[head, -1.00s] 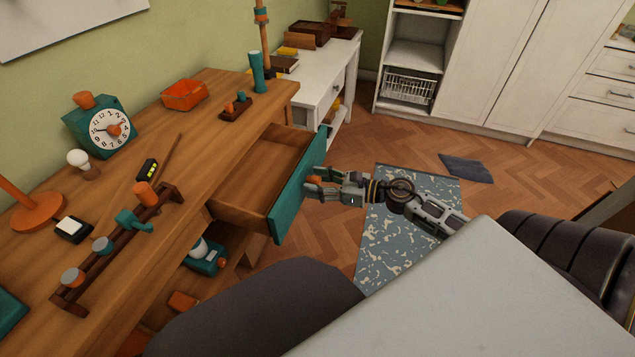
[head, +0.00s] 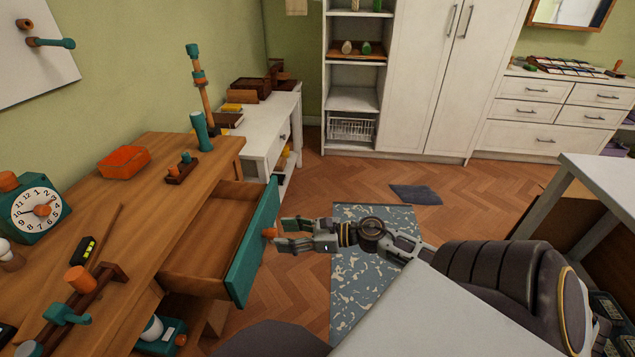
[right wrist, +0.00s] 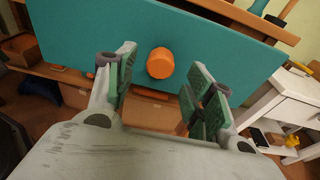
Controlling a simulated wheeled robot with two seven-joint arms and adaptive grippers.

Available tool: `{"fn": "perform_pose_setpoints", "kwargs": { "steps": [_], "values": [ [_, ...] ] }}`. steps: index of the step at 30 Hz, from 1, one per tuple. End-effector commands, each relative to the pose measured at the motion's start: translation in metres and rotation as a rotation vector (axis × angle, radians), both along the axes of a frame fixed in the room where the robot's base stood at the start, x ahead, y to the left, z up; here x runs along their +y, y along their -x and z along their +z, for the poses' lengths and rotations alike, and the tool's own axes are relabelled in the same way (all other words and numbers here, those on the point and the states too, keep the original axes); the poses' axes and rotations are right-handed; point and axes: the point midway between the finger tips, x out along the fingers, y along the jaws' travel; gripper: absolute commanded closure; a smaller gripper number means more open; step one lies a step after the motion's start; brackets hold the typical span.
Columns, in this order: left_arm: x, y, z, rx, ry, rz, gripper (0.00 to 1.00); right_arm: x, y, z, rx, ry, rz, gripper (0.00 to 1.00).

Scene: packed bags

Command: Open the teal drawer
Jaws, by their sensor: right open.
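The teal drawer (head: 254,250) stands pulled out of the wooden workbench, and its inside shows empty. Its orange knob (head: 270,232) is on the front panel. My right gripper (head: 280,235) is in front of the panel, at the knob. In the right wrist view the teal front (right wrist: 110,45) fills the top, and the orange knob (right wrist: 160,63) lies beyond and between the two open fingers of the gripper (right wrist: 162,92), apart from both. My left gripper is not in view.
The workbench top (head: 130,215) holds a teal clock (head: 38,208), an orange tray (head: 124,162) and a wooden rack (head: 85,305). A white side table (head: 262,125) stands behind the drawer. A speckled blue mat (head: 375,270) lies on the floor, which is mostly clear.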

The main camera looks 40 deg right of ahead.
Motion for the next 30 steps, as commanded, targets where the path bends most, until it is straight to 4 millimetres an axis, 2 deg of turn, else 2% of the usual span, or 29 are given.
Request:
{"fn": "perform_pose_setpoints", "kwargs": {
  "steps": [21, 30],
  "values": [
    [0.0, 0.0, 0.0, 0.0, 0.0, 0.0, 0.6, -0.045, 0.058, 0.01, 0.001, 0.0, -0.002, 0.47],
    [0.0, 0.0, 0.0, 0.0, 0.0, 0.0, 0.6, -0.05, 0.065, 0.012, 0.0, 0.0, -0.001, 0.47]
  ]
}}
